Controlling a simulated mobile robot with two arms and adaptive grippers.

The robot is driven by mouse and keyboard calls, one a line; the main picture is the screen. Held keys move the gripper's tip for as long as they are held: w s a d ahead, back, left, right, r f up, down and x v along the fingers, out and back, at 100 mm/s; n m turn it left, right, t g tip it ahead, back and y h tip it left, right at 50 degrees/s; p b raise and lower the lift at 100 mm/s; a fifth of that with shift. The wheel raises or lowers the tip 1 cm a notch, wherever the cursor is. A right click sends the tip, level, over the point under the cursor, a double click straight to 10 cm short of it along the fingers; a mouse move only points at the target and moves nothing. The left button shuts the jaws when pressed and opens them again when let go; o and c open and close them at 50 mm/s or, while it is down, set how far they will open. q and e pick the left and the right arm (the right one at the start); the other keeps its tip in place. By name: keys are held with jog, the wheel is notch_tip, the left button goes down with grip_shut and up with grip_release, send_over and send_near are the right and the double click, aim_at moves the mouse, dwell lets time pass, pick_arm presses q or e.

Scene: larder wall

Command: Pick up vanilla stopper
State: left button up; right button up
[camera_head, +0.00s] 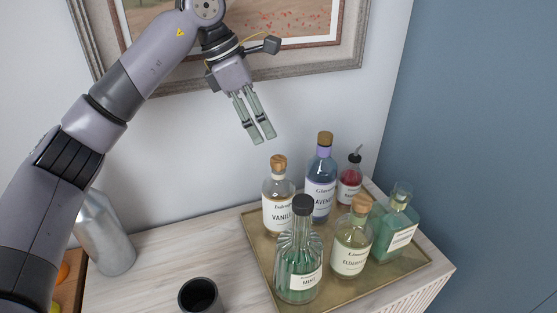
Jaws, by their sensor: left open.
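The vanilla stopper (278,161) is a brown, wood-like cap seated in the neck of the clear vanilla bottle (279,213). The bottle stands upright at the back left of a gold tray (262,254). My left gripper (263,138) is open and empty, its fingers pointing down and slightly right. In the picture its fingertips are just above and left of the stopper, apart from it. The green mint bottle (297,262) with a black stopper stands in front and hides part of the vanilla bottle. My right gripper is not in view.
On the tray also stand the blue lavender bottle (320,180), a small red bottle (350,180), an elderflower bottle (351,243) and a teal bottle (395,228). A metal bottle (104,236) and a dark cup (199,295) stand left. A framed picture (335,50) hangs behind my gripper.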

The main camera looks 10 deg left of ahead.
aim_at(280, 158)
pick_arm(q)
jog(key=p+x, duration=0.2)
jog(key=x, duration=0.6)
jog(key=shift+s+a+f+p, duration=0.1)
jog(key=shift+s+f+p, duration=0.1)
jog(key=shift+p, duration=0.1)
jog(key=shift+w+d+f, duration=0.1)
jog(key=shift+d+f, duration=0.1)
jog(key=shift+f, duration=0.2)
jog(key=c, duration=0.9)
jog(key=shift+r, duration=0.6)
notch_tip(280, 158, up, 19)
jog(key=b, duration=0.2)
